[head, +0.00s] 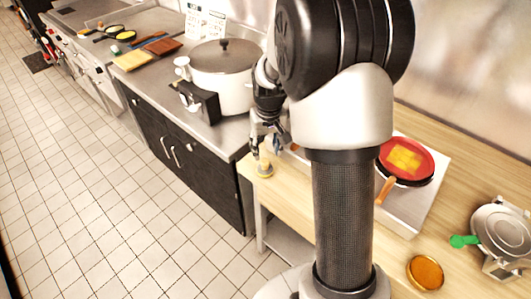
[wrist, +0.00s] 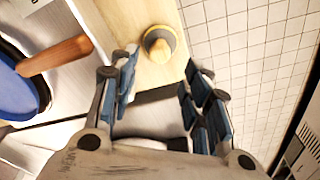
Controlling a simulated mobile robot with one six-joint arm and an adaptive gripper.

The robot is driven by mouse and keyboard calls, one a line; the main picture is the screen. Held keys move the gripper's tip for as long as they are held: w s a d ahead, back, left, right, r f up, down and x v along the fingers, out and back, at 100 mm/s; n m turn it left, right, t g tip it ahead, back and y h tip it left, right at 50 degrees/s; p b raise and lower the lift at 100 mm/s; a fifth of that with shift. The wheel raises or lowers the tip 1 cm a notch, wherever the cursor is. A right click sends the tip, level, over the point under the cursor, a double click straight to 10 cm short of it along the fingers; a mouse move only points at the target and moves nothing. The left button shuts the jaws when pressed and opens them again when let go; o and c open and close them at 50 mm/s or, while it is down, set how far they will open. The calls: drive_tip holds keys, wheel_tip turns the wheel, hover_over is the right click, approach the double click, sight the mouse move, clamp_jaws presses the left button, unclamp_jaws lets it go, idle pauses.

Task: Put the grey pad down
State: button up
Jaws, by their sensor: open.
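My gripper (head: 267,143) is over the near left corner of the wooden table, open and empty. In the wrist view its blue-padded fingers (wrist: 163,82) stand apart with nothing between them. A small round yellow thing with a greyish top (head: 264,170) stands on the table just below the gripper. In the wrist view it (wrist: 160,43) lies beyond the fingertips, near the table edge, apart from them. I cannot tell whether this is the grey pad; no other grey pad is plain to see.
A red pan (head: 427,151) with yellow food is right of my arm. A blue round thing (wrist: 14,82) and brown handle (wrist: 55,55) are left in the wrist view. A large pot (head: 222,92) stands on the steel counter. The tiled floor (head: 120,190) is clear.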

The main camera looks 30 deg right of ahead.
drive_tip(key=s+a+r+n+t, duration=0.1)
drive_tip(key=s+a+r, duration=0.3)
drive_tip(key=r, duration=0.3)
drive_tip(key=s+a+r, duration=0.3)
drive_tip(key=s+r, duration=0.2)
drive_tip(key=r, duration=0.2)
drive_tip(key=s+a+r+t, duration=0.1)
drive_tip(key=s+a, duration=0.2)
drive_tip(key=s, duration=0.5)
drive_tip(key=s+a+r+n+t, duration=0.1)
drive_tip(key=s+a+r, duration=0.1)
drive_tip(key=s+a, duration=0.2)
drive_tip(key=s, duration=0.3)
drive_tip(key=shift+s+r+n+p, duration=0.2)
drive_tip(key=shift+s+n+p, duration=0.1)
drive_tip(key=shift+s+p, duration=0.05)
drive_tip(key=shift+d, duration=0.15)
